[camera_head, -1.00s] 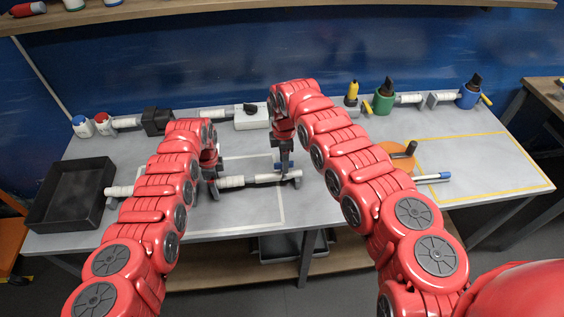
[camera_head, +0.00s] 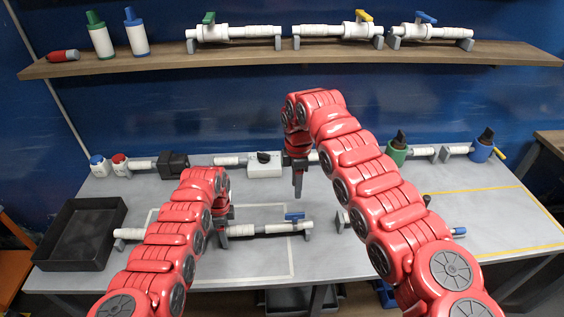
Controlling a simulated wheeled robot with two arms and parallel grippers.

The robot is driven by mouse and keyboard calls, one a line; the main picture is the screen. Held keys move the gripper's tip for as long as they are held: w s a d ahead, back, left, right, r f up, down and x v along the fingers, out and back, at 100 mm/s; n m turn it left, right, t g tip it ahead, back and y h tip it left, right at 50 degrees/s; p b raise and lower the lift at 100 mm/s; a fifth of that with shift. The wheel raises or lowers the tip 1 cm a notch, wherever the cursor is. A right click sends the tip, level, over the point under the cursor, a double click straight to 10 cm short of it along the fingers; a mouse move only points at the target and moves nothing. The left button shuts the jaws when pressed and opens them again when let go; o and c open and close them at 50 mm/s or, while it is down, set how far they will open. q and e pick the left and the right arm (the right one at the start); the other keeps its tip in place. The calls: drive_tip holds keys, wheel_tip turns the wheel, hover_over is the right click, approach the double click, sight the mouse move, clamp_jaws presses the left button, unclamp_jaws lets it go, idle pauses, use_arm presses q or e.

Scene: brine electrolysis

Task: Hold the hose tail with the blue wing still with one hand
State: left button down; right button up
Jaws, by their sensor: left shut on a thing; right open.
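The white hose tail with the blue wing (camera_head: 268,229) lies horizontally on stands on the table, inside a pale outlined area. Its blue wing (camera_head: 294,216) shows near its right end. My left gripper (camera_head: 222,237) is shut on the white pipe left of the wing; my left arm hides part of the pipe. My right gripper (camera_head: 298,192) points down above and behind the blue wing, apart from it. It is empty, and the gap between its fingers is hard to see from here.
A black tray (camera_head: 62,262) stands at the left. A white box with a black knob (camera_head: 264,170) and a green cup (camera_head: 397,155) stand along the back. A shelf (camera_head: 300,54) above holds several white valve pipes and bottles. The yellow-outlined area at right is mostly clear.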

use_arm(q)
unclamp_jaws()
drive_tip(key=shift+r, duration=0.1)
wheel_tip(320, 180, up, 12)
idle(0.5)
